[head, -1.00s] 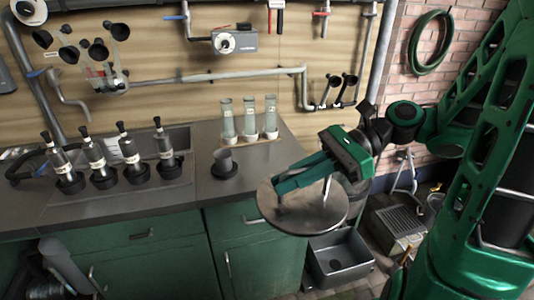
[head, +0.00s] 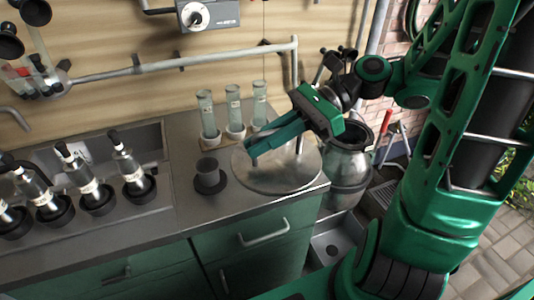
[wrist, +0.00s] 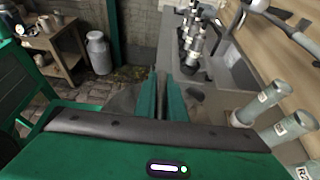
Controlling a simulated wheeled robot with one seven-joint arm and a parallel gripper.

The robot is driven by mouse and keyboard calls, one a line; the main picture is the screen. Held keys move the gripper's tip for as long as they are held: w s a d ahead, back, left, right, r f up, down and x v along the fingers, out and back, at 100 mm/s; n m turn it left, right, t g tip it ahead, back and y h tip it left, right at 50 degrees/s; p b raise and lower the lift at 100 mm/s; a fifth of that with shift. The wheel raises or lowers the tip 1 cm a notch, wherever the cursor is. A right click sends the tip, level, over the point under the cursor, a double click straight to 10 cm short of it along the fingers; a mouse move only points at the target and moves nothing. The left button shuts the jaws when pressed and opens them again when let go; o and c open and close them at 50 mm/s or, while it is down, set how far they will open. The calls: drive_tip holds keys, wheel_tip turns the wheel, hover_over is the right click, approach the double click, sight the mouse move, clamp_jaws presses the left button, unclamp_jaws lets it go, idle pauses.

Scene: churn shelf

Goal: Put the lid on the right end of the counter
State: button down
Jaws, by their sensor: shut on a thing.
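The lid (head: 275,178), a wide round grey metal disc, is at the right end of the counter (head: 215,222), overlapping its top in the head view. I cannot tell whether it touches the surface. My gripper (head: 254,160) reaches down over it from the upper right, its fingers shut on the lid. The grip point is mostly hidden. In the wrist view my fingers (wrist: 163,98) are close together, with little of the lid showing.
A metal churn (head: 347,180) with an open dark mouth stands beside the counter's right end. A dark cup (head: 209,178) and a rack of glass cylinders (head: 235,118) are close to the lid. Several dark-topped bottles (head: 135,175) stand at left. Another churn (wrist: 98,52) is near a wooden bench.

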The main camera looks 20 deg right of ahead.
drive_tip(key=shift+w+d+f, duration=0.7)
drive_tip(key=shift+w+f, duration=1.05)
drive_tip(key=shift+f, duration=0.05)
drive_tip(key=shift+w+d+f, duration=0.75)
drive_tip(key=shift+w+f, duration=1.05)
drive_tip(key=shift+w+d+f, duration=0.7)
drive_tip(key=shift+w+f, duration=1.05)
drive_tip(key=shift+f, duration=0.05)
drive_tip(key=shift+f, duration=0.1)
drive_tip(key=c, duration=1.8)
unclamp_jaws()
drive_tip(key=shift+d, duration=0.1)
drive_tip(key=v, duration=1.2)
